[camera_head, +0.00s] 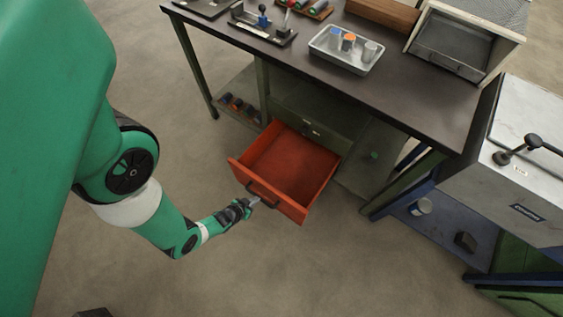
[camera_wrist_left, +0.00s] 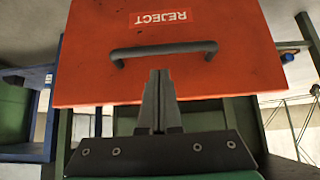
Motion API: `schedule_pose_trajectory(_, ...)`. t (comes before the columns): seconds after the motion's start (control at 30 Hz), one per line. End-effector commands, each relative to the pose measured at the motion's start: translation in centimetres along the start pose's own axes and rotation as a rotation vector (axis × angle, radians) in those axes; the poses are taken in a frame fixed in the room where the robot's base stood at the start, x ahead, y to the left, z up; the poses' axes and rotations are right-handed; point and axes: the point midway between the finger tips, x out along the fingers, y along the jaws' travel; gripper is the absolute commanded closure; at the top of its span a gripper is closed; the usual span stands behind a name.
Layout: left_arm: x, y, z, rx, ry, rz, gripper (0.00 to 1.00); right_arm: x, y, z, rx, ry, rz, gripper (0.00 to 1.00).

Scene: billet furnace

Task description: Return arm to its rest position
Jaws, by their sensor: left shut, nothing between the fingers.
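My left gripper (camera_head: 253,202) is shut and empty, just in front of the handle of the open drawer. In the left wrist view its closed fingers (camera_wrist_left: 158,75) point at the drawer front, just below the black handle (camera_wrist_left: 164,49). I cannot tell whether the fingertips touch the handle. The orange-red drawer (camera_head: 291,164) is pulled out from under the workbench and looks empty. Its front carries a REJECT label (camera_wrist_left: 160,18), upside down in the left wrist view. My green left arm comes in from the left. My right gripper is not in view.
The dark workbench (camera_head: 420,105) holds a grey tray (camera_head: 325,57) with several small cylinders, tool racks and an open box (camera_head: 447,62). A metal furnace-like unit (camera_head: 525,185) with a black handle stands at the right. The floor (camera_head: 300,275) in front of the drawer is clear.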

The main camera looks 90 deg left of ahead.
Motion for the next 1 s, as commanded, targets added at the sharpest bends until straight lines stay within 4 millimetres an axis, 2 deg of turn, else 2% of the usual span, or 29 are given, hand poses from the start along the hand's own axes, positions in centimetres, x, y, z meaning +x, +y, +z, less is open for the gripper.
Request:
schedule_pose_trajectory(0.03,-1.5,0.1,-0.8,0.003,0.000,0.003,1.00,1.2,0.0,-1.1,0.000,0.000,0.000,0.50)
schedule_pose_trajectory(0.2,-3.2,0.4,-0.9,0.008,0.000,0.008,1.00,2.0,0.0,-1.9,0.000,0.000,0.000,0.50)
schedule_pose_trajectory(0.73,-3.4,0.8,-1.0,0.028,0.002,0.026,1.00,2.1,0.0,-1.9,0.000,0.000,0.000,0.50)
schedule_pose_trajectory(0.77,-3.1,1.1,-1.7,0.044,0.013,0.040,1.00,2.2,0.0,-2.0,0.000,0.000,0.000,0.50)
schedule_pose_trajectory(0.87,-1.3,2.7,-6.2,0.107,0.082,0.095,1.00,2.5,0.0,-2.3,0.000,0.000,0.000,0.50)
schedule_pose_trajectory(0.97,0.5,5.3,-13.4,0.168,0.205,0.157,1.00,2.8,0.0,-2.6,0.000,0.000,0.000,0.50)
schedule_pose_trajectory(1.0,0.9,6.7,-16.7,0.187,0.264,0.183,1.00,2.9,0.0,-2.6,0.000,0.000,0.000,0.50)
